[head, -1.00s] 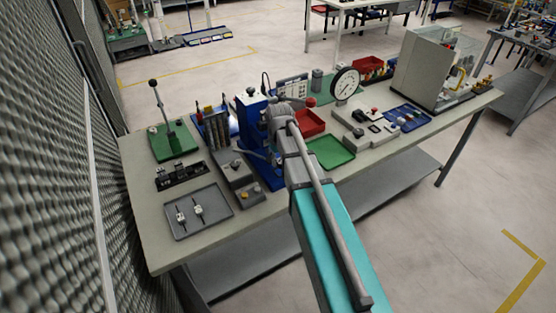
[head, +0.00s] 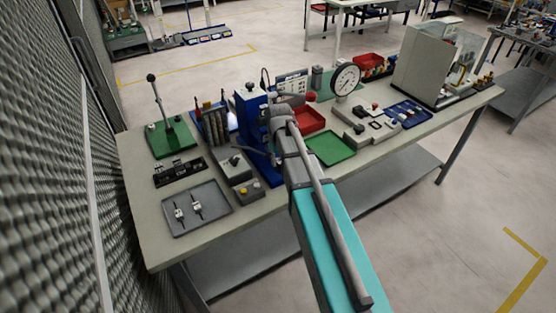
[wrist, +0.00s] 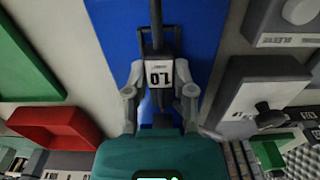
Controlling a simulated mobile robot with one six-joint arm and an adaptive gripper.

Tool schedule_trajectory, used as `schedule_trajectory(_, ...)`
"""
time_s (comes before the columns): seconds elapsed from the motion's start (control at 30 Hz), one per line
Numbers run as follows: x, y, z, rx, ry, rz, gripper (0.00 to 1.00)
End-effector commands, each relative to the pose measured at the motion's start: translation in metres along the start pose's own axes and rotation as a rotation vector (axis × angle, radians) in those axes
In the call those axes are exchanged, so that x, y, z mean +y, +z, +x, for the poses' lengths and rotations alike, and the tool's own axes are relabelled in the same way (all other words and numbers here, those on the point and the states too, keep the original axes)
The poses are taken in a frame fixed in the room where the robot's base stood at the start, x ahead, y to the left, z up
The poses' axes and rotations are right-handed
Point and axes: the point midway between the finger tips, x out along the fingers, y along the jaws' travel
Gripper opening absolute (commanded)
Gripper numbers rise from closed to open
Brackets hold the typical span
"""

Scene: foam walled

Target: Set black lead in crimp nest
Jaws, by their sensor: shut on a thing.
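My gripper (wrist: 160,76) is shut on the black lead, whose white label (wrist: 159,73) reads 1.0 in the wrist view. Its thin black cable (wrist: 156,14) runs up from between the fingers to the picture's top edge. The lead is over the blue base (wrist: 198,25) of the press. In the head view the blue press (head: 246,108) stands mid-bench, partly behind my arm, and my gripper and the held lead are mostly hidden. I cannot make out the crimp nest, nor whether the lead touches it.
A grey tray (head: 222,206) with two white-tagged leads lies at the front left. Grey control boxes (head: 243,192) stand just left of the press. A red bin (head: 312,120) and a green tray (head: 331,149) are to its right, with a dial gauge (head: 346,80) behind.

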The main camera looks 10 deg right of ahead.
Motion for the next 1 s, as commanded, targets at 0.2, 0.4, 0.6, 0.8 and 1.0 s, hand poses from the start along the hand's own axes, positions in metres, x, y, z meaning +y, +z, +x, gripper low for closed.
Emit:
schedule_trajectory(0.2,0.000,0.000,0.001,0.000,0.000,0.000,0.00)
schedule_trajectory(0.4,0.000,0.000,0.005,0.000,0.000,-0.001,0.00)
schedule_trajectory(0.6,-0.001,0.000,0.009,0.000,0.000,-0.001,0.00)
schedule_trajectory(0.8,-0.001,0.000,0.009,0.000,0.000,-0.001,0.51)
schedule_trajectory(1.0,-0.001,0.000,0.009,0.000,0.000,-0.001,0.73)
